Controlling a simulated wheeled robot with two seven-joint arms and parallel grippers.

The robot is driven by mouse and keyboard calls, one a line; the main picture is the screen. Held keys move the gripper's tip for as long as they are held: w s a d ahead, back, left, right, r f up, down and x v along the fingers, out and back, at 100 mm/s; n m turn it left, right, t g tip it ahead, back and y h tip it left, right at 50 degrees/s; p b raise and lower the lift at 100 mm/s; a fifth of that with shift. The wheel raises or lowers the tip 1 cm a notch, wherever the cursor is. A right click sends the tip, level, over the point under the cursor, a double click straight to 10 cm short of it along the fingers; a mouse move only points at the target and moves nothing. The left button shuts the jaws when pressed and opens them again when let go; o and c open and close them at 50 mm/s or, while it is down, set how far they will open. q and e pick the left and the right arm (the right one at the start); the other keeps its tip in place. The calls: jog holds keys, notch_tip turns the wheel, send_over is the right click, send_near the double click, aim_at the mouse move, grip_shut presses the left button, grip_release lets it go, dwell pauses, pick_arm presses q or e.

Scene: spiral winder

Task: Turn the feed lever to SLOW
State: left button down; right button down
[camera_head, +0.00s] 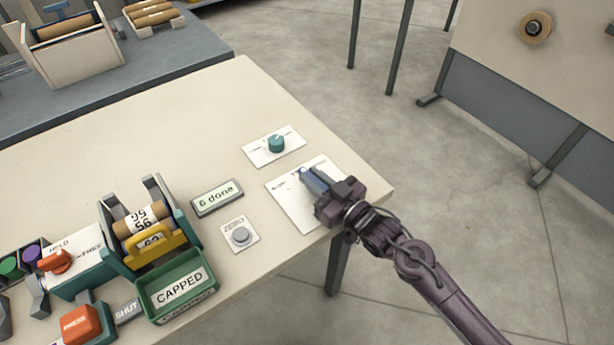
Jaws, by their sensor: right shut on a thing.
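My right gripper (318,183) reaches in from the lower right over a white label plate (290,208) near the table's right corner. It is shut on what appears to be the feed lever, which the fingers mostly hide. The printing on the plate is too small and too covered to read, so I cannot tell which setting the lever points at. My left gripper is not in view.
A teal knob (277,144) sits on its own plate behind. A display (217,198) reads "6 done". A grey button (241,236), a green CAPPED bin (178,286) and a winder with a yellow guard (155,245) stand left. The table's back is clear.

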aim_at(328, 191)
jog(key=c, duration=1.3)
grip_release()
jog(key=shift+s, duration=0.1)
jog(key=v, duration=0.6)
jog(key=shift+s+d+f+b, duration=0.1)
jog(key=shift+s+d+b, duration=0.05)
jog(key=shift+b, duration=0.25)
jog(key=shift+s+d, duration=0.4)
jog(key=shift+s, duration=0.1)
